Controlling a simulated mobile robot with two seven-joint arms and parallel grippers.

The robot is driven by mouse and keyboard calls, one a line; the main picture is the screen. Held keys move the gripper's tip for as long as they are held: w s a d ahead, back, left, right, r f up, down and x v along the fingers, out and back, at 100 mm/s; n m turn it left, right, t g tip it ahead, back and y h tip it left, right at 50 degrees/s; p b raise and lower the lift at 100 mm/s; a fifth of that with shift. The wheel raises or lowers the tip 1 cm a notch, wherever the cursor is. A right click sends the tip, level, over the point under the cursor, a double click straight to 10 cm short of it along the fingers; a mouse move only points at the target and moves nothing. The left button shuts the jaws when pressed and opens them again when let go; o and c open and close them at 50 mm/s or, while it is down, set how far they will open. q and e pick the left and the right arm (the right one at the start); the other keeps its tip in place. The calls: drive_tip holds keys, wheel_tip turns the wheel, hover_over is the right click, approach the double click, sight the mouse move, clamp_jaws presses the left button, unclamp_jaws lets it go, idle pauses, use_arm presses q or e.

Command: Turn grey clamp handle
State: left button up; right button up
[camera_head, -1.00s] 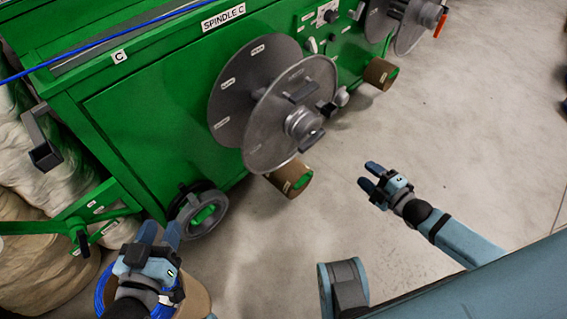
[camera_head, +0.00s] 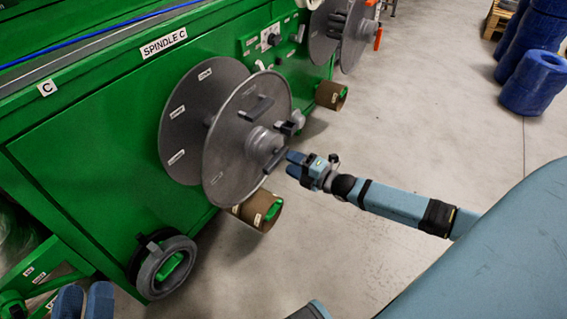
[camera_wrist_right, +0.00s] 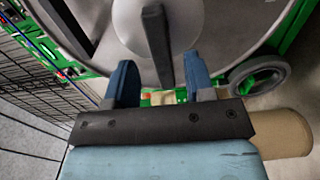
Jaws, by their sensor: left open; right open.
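The grey clamp handle (camera_head: 277,159) is a short dark bar on the hub of the front grey spindle disc (camera_head: 232,150). It also shows in the right wrist view (camera_wrist_right: 158,48), pointing down the picture. My right gripper (camera_head: 292,163) is open right beside the handle. In the right wrist view its two blue fingers (camera_wrist_right: 160,75) stand on either side of the handle's lower end, with gaps on both sides. How deep the handle sits between them I cannot tell. My left gripper (camera_head: 84,298) is open at the bottom left edge, only its fingertips in view.
The green machine (camera_head: 100,140) stands behind the disc. A brown roll (camera_head: 258,210) sits below the disc, and a grey handwheel (camera_head: 163,268) is at lower left. Blue coils (camera_head: 535,82) stand at upper right. The floor (camera_head: 420,110) to the right is clear.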

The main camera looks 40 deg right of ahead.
sight(282, 159)
drive_tip(key=shift+b+x, duration=0.3)
drive_tip(key=shift+x, duration=1.45)
clamp_jaws()
